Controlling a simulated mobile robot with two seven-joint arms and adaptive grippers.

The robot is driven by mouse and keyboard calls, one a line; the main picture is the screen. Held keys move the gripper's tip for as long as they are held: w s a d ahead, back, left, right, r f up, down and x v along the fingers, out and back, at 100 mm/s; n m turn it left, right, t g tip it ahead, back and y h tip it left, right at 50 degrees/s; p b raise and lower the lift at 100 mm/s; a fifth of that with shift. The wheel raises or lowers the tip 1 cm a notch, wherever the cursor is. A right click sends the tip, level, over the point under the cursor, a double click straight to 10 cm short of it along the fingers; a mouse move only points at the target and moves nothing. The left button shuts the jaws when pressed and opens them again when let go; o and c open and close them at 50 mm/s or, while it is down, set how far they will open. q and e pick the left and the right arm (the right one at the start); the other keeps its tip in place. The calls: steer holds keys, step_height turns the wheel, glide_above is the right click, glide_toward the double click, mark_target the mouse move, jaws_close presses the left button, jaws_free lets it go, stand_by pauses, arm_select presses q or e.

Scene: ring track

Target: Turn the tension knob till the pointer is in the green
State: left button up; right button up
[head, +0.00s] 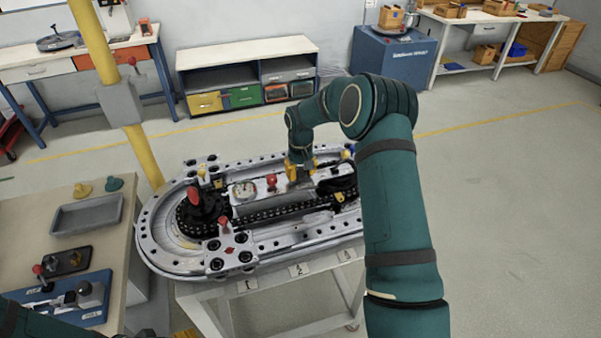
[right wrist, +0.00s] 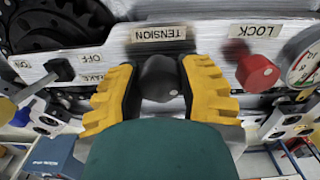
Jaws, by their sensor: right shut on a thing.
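The dark tension knob (right wrist: 160,78) sits under the TENSION label (right wrist: 158,34) in the right wrist view. My right gripper (right wrist: 160,88), with yellow fingers, is shut on it, one finger on each side. In the head view my right gripper (head: 299,171) is over the ring track's middle panel and hides the knob. The round white gauge (head: 243,190) is left of it; it is cut off at the edge of the right wrist view (right wrist: 305,68). I cannot read where its pointer stands. A yellow piece of my left gripper (head: 184,333) shows at the bottom edge; its jaws are unclear.
The red lock knob (right wrist: 257,72) is beside the tension knob, also seen in the head view (head: 271,182). A switch lever (right wrist: 60,70) is on the other side. Red-topped levers (head: 194,195) stand on the track's left end. A grey tray (head: 87,214) lies on the left bench.

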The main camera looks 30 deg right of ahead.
mark_target(301, 170)
steer(key=shift+f, duration=0.1)
stand_by(0.4)
steer(key=o, duration=1.2)
steer(key=shift+o, duration=0.2)
step_height(301, 170, up, 12)
steer(key=shift+s, duration=0.1)
